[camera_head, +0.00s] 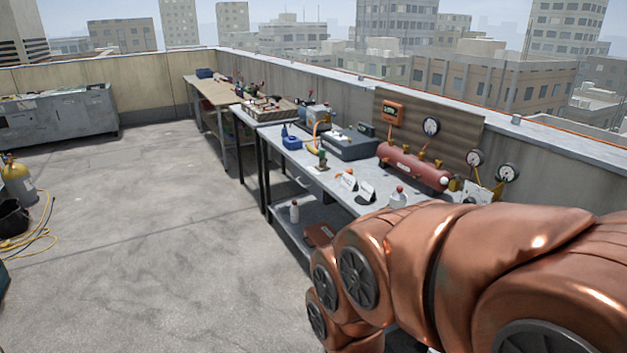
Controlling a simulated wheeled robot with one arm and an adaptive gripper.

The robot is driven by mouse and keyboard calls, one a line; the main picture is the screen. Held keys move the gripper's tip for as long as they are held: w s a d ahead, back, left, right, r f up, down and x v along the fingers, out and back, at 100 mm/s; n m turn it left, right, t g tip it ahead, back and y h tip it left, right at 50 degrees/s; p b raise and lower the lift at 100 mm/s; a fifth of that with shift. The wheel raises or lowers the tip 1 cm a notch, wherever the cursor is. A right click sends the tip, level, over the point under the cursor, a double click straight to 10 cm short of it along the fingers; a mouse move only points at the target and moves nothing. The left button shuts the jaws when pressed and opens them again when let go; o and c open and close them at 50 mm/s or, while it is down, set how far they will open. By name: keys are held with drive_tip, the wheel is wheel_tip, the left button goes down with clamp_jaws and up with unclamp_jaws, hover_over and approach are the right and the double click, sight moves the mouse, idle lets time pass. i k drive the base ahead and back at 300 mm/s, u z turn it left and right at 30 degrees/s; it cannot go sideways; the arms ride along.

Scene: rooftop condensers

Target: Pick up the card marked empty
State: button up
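Two small white tent cards stand on the grey metal bench (290,165): a left card (348,180) and a right card (367,191). Both carry dark marks too small to read, so I cannot tell which one says empty. A paler white sheet or card (476,192) shows farther right, partly behind my arm. My copper-coloured arm fills the lower right and hides the near end of the bench. My gripper is not in view.
A red tank (413,168) with brass fittings, gauges (431,127) and a grey case (349,142) sit along the back of the bench. A small white bottle (397,198) stands near the cards. Open concrete floor (150,230) lies left.

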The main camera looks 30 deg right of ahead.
sight(366, 191)
drive_tip(key=z, duration=0.2)
drive_tip(key=i, duration=1.7)
drive_tip(key=z, duration=0.7)
drive_tip(key=i, duration=0.3)
drive_tip(key=z, duration=0.05)
